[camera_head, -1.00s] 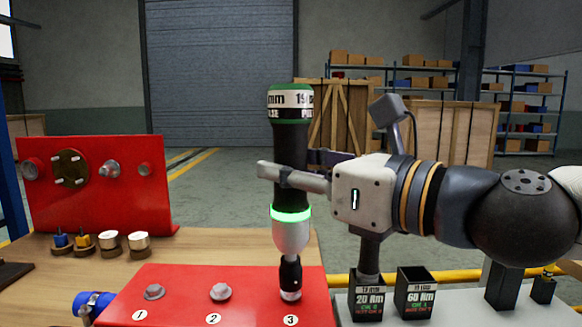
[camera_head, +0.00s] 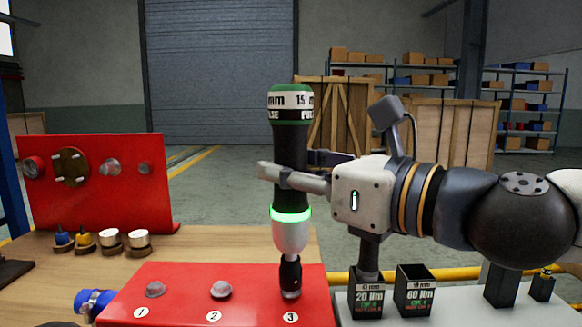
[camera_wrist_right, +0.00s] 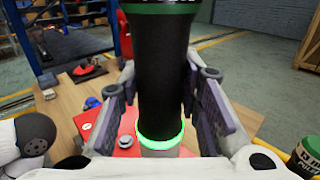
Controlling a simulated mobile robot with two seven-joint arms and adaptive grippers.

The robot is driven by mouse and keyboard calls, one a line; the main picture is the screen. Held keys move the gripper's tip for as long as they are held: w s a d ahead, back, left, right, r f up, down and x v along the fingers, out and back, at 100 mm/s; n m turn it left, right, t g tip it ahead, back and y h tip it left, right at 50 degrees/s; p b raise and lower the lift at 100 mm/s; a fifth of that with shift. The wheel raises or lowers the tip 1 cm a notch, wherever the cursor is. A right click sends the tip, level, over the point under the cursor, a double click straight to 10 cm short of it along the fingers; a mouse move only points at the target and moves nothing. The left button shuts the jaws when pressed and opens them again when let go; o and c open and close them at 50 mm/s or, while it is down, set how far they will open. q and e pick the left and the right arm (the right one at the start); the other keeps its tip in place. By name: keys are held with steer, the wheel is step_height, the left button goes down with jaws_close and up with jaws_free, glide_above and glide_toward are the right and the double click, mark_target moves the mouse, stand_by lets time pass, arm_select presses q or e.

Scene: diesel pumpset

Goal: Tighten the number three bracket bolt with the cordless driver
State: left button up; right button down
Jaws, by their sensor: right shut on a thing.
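The cordless driver (camera_head: 290,155), black with a green-and-white top band and a lit green ring, stands upright. My right gripper (camera_head: 285,178) is shut around its body. Its nose and socket reach down to the number three position (camera_head: 290,293) on the red bracket (camera_head: 250,308); the bolt head there is hidden by the socket. Bolts one (camera_head: 155,290) and two (camera_head: 221,290) show uncovered to its left. In the right wrist view the driver (camera_wrist_right: 162,70) fills the space between both finger pads. My left gripper is not in view.
Black holders marked 20 Nm (camera_head: 367,298) and 60 Nm (camera_head: 415,290) stand right of the bracket. A red panel (camera_head: 100,185), small fittings and a blue cylinder (camera_head: 95,303) are at left. A second green-topped cylinder (camera_wrist_right: 308,155) shows in the wrist view.

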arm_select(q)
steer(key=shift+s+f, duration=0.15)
arm_select(e)
steer(key=shift+f, duration=0.3)
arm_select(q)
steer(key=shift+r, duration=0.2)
arm_select(e)
steer(key=shift+r, duration=0.25)
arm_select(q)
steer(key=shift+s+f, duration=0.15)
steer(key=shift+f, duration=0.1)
arm_select(e)
steer(key=shift+f, duration=0.8)
stand_by(2.0)
